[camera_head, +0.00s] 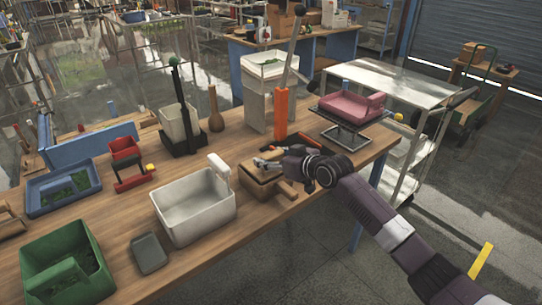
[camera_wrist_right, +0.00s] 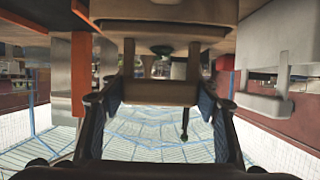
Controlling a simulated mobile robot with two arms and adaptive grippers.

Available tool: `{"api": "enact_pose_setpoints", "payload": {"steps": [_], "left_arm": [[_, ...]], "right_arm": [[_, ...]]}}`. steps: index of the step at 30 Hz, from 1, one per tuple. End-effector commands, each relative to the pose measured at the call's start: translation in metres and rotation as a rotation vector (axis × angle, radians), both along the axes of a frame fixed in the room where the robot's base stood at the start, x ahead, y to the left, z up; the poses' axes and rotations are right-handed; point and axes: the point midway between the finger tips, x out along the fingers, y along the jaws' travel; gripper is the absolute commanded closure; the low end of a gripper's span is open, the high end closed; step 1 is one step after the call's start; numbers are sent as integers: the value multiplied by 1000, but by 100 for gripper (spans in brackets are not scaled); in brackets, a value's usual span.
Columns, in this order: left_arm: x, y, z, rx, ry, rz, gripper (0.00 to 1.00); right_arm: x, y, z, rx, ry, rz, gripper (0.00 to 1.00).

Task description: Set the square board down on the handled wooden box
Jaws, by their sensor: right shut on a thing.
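The handled wooden box (camera_head: 256,188) stands on the workbench, right of the white bin. Its wooden handle (camera_head: 287,190) sticks out at the front right. A larger tan wooden body, probably the box, fills the top of that view. My left gripper is not in view.
The white bin (camera_head: 192,210) stands close on the left of the box. An orange post with a lever (camera_head: 281,110) rises behind it. A pink tray on a stand (camera_head: 348,107) is at the right. A grey dish (camera_head: 149,254) lies in front.

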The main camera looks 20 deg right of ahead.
Motion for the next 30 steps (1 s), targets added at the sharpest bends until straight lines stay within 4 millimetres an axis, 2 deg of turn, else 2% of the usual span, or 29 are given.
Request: {"api": "enact_pose_setpoints", "payload": {"steps": [15, 30], "left_arm": [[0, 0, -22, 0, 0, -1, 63], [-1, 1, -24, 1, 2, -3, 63]], "right_arm": [[0, 0, -32, 2, 0, 1, 69], [0, 0, -35, 0, -1, 0, 69]]}}
